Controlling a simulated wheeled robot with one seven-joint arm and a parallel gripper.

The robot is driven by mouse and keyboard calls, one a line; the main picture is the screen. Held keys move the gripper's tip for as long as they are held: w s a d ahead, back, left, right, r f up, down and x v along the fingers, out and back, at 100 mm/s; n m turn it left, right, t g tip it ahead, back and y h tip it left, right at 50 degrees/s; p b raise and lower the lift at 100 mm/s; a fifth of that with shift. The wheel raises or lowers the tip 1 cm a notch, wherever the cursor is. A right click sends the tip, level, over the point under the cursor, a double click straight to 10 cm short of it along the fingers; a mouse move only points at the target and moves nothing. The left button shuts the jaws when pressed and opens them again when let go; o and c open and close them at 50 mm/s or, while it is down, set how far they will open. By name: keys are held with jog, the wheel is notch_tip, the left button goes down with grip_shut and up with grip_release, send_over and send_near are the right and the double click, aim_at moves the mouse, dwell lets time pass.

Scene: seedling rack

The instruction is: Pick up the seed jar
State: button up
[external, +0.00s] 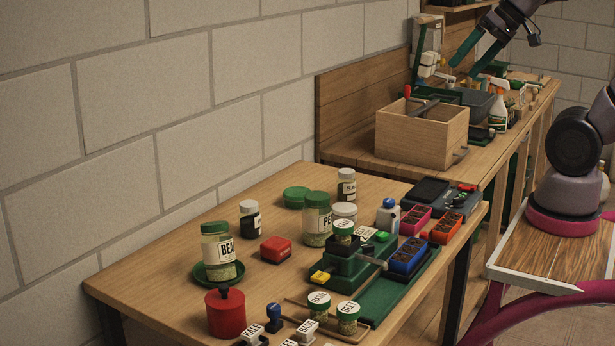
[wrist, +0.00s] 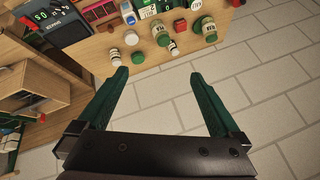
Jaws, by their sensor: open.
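Two large clear jars with green lids and pale contents stand upright on the near wooden table. One, labelled "BEA…" (external: 219,262), is on a green saucer at the left. Which is the seed jar I cannot tell. In the wrist view two green-lidded jars (wrist: 160,32) (wrist: 204,27) show beyond the fingertips. My gripper (external: 466,68) is high over the far bench, well away from the jars. Its green fingers (wrist: 157,80) are spread wide with nothing between them.
Smaller jars (external: 250,219), a red block (external: 276,250), a red pot (external: 226,314) and a green stepped stand (external: 360,265) crowd the near table. A wooden box (external: 422,137) and a spray bottle (external: 498,112) stand on the far bench. A block wall is behind.

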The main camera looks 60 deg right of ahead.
aim_at(218, 252)
dwell(0.6)
jog(key=w+a+f+m+g+y, duration=0.2)
jog(key=w+a+f+m+y, duration=0.15)
jog(key=w+a, duration=0.45)
jog(key=w+a+f+m+g+y, duration=0.25)
jog(key=w+a+y, duration=0.3)
jog(key=a, duration=0.45)
jog(key=w+a+f+m+g+y, duration=0.2)
jog(key=w+a+f+m+y, duration=0.2)
jog(key=w+a, duration=0.45)
jog(key=w+a+f+m+t+h, duration=0.1)
jog(key=w+f+m+t, duration=0.6)
jog(key=f, duration=0.6)
jog(key=w+a+f+m+t+h, duration=0.1)
jog(key=w+f+m+t, duration=0.4)
jog(key=w+f+m, duration=0.55)
jog(key=shift+n+g, duration=0.25)
jog(key=shift+n, duration=0.4)
jog(key=x, duration=0.3)
jog(key=f+x, duration=0.1)
jog(key=x, duration=0.2)
jog(key=s+a+x, duration=0.1)
jog(key=x, duration=0.2)
jog(key=shift+f, duration=0.35)
grip_shut()
